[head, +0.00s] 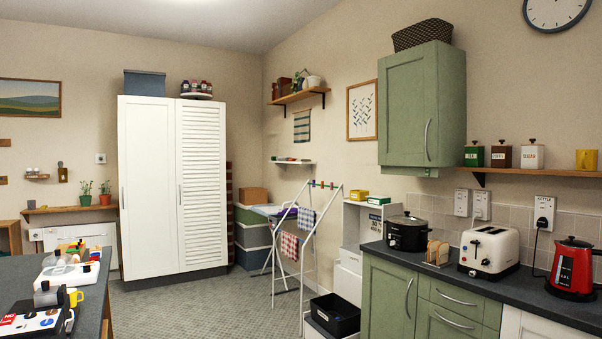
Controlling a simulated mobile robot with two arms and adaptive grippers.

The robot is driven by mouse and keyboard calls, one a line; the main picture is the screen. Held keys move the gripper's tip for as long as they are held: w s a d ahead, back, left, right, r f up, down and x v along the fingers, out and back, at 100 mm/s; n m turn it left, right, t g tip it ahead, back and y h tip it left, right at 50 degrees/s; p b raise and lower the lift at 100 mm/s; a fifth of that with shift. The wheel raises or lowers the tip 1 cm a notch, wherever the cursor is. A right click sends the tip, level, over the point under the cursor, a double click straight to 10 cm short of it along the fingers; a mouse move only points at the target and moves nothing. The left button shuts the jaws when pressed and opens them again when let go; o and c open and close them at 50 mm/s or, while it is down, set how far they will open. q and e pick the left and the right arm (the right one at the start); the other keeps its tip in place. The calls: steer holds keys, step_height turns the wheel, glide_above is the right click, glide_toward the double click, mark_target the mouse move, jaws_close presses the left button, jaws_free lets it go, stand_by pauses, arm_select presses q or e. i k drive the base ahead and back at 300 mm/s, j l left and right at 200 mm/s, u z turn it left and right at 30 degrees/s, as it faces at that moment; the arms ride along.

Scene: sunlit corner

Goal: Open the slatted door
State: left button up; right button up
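The slatted door (201,150) is the right-hand door of a tall white cupboard (148,185) standing against the far wall, left of the room's corner. It has horizontal louvre slats and appears shut, level with the plain door on its left. A slim upright handle (180,195) sits at the slatted door's left edge. The plain door has its own handle (122,198) at its left edge. Neither of my grippers is in view.
Open grey patterned floor (205,308) lies before the cupboard. A clothes airer (303,262) with cloths stands to its right, near stacked boxes (252,238). A dark worktop (95,300) with clutter is at lower left. Green kitchen units (388,298) line the right.

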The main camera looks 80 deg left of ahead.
mark_target(201, 127)
steer(key=u, duration=3.45)
steer(key=i+l+z, duration=0.3)
steer(key=i, duration=0.3)
steer(key=i+z, duration=0.35)
steer(key=i, duration=0.25)
steer(key=i+u, duration=0.2)
steer(key=i, duration=0.3)
steer(key=i+l+u, duration=0.2)
steer(key=i, duration=0.3)
steer(key=i+u, duration=0.2)
steer(key=i, duration=0.3)
steer(key=i+l+u, duration=0.1)
steer(key=i+u, duration=0.35)
steer(key=i, duration=2.05)
steer(key=i+z, duration=0.15)
steer(key=i, duration=0.5)
steer(key=i+z, duration=0.2)
steer(key=i, duration=0.45)
steer(key=i+z, duration=0.15)
steer(key=i, duration=0.5)
steer(key=i+j+z, duration=0.2)
steer(key=i, duration=0.4)
